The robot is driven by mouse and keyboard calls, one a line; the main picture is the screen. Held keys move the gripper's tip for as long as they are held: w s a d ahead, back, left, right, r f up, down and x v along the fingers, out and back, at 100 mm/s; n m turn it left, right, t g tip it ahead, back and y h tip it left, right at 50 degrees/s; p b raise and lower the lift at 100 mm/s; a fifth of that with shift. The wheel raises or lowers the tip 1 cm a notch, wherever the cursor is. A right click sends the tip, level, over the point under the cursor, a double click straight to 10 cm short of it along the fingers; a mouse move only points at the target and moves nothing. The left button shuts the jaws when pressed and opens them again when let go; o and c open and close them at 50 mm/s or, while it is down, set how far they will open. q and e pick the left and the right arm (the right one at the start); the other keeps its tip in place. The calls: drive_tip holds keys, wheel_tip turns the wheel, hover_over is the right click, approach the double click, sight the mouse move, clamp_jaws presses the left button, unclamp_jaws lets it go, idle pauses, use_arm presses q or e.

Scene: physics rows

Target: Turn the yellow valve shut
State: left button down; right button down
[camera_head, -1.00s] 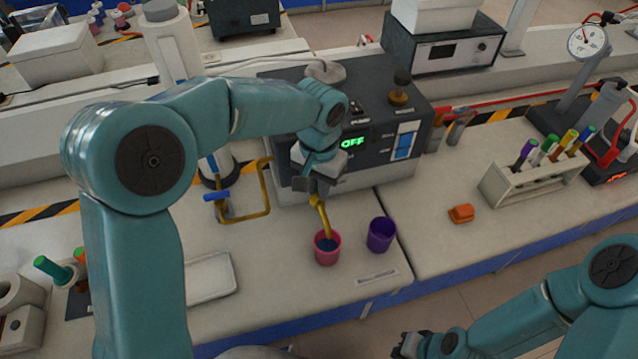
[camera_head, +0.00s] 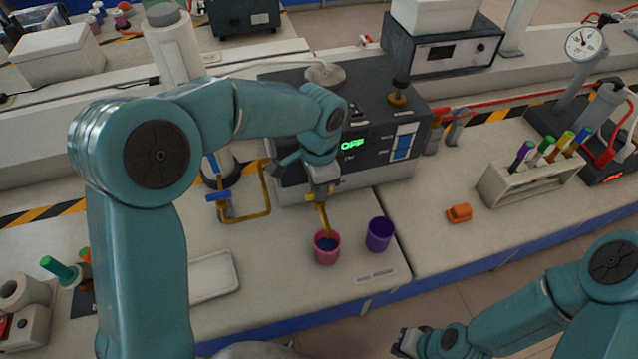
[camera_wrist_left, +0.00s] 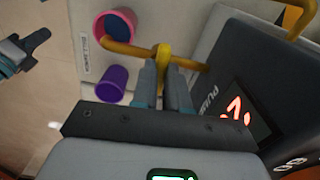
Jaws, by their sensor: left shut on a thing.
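The yellow valve (camera_head: 311,197) sits on a yellow spout pipe (camera_head: 325,222) at the front of a dark grey machine (camera_head: 375,170). My left gripper (camera_head: 322,188) comes down from above and is shut on the valve's handle. In the left wrist view the yellow handle (camera_wrist_left: 164,58) stands between the two fingers (camera_wrist_left: 163,85). The fingers hide part of it. The pipe ends over a pink cup (camera_head: 327,256) with something dark blue inside. My right gripper (camera_head: 408,342) is low at the bottom edge, far from the valve; its jaw opening is unclear.
A purple cup (camera_head: 380,235) stands right of the pink cup. A blue-handled yellow pipe (camera_head: 262,212) is to the left. A white tray (camera_head: 213,277), an orange block (camera_head: 459,213) and a tube rack (camera_head: 528,180) stand on the bench. The machine's display (camera_head: 352,144) reads OFF in green.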

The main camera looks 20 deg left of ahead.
use_arm(q)
drive_tip(key=shift+m, duration=0.5)
drive_tip(key=c, duration=1.1)
unclamp_jaws()
drive_tip(key=shift+c, duration=0.2)
wheel_tip(320, 180, up, 16)
drive_tip(key=shift+r+p, duration=0.2)
drive_tip(key=shift+p, duration=0.1)
